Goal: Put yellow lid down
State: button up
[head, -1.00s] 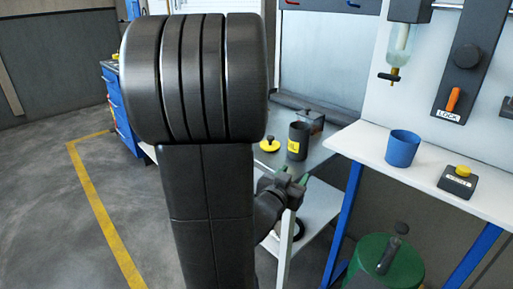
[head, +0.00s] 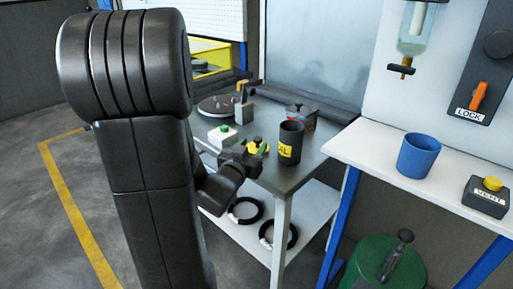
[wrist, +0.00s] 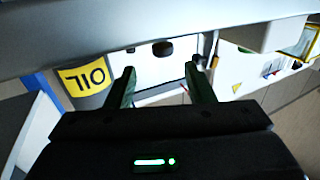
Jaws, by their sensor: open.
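The yellow lid (head: 262,148), with a dark knob, shows in the head view on the grey table, left of the dark can with the yellow label (head: 290,143). My gripper (head: 248,160) is at the near side of the lid in that view and hides part of it. Whether they touch cannot be told. In the wrist view my gripper (wrist: 162,78) has its two green fingers apart with nothing between them. The can's label (wrist: 84,79) shows upside down at left there. I cannot make out the lid in the wrist view.
The grey table (head: 310,160) also holds a white box with a green button (head: 222,136). Black rings (head: 245,210) lie on the shelf below. At right, a white bench carries a blue cup (head: 417,155) and a vent button box (head: 487,196). A green drum (head: 365,262) stands below.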

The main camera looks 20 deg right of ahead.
aim_at(258, 138)
jog(key=shift+f+x, duration=0.15)
jog(key=shift+x, duration=1.35)
jog(key=shift+f+x, duration=0.2)
jog(key=shift+x, duration=1.35)
jog(key=shift+w+a, duration=0.15)
jog(key=shift+a, duration=0.05)
grip_shut()
jog(key=shift+r, duration=0.1)
